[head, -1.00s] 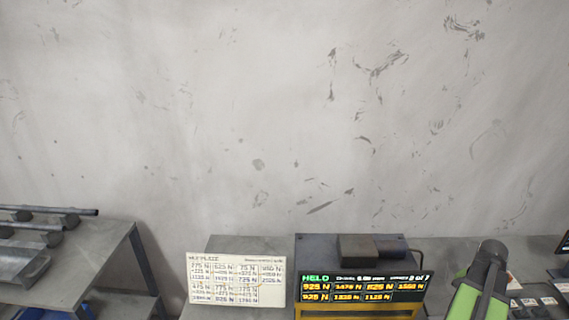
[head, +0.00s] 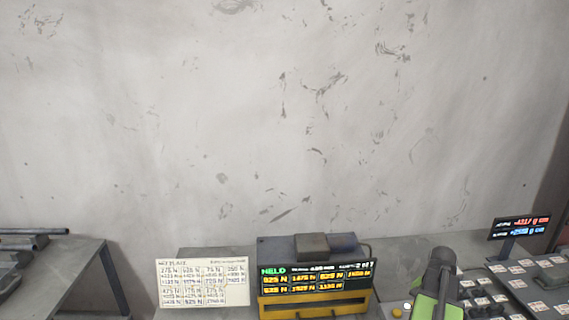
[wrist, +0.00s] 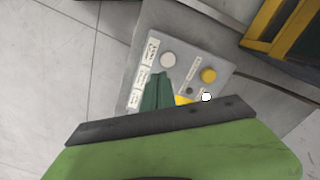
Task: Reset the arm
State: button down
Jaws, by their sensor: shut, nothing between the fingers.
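My gripper (wrist: 157,91) shows in the wrist view as dark green fingers, shut with nothing between them, over a grey control panel (wrist: 192,52). The panel carries a white round button (wrist: 168,60), a yellow round button (wrist: 208,75), a small dark knob (wrist: 190,91) and labels along its left side. Another yellow part and a small white round thing show near the dark edge of my wrist. I cannot tell whether the fingers touch the panel. In the head view my green and black arm (head: 437,285) rises at the bottom right; my fingers do not show there.
A yellow-framed machine with a lit display (head: 315,279) stands on the grey bench, beside a white number board (head: 203,284). A two-line display (head: 520,227) stands at right above several small labelled parts. A grey table (head: 60,257) with bars is at left.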

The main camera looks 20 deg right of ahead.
jog(key=w+a+n, duration=0.3)
jog(key=w+a, duration=0.6)
jog(key=a, duration=0.4)
jog(key=w+a+n, duration=0.4)
jog(key=w+a, duration=0.5)
jog(key=a, duration=0.4)
jog(key=a+n, duration=0.7)
jog(key=a, duration=1.5)
jog(key=shift+n, duration=0.4)
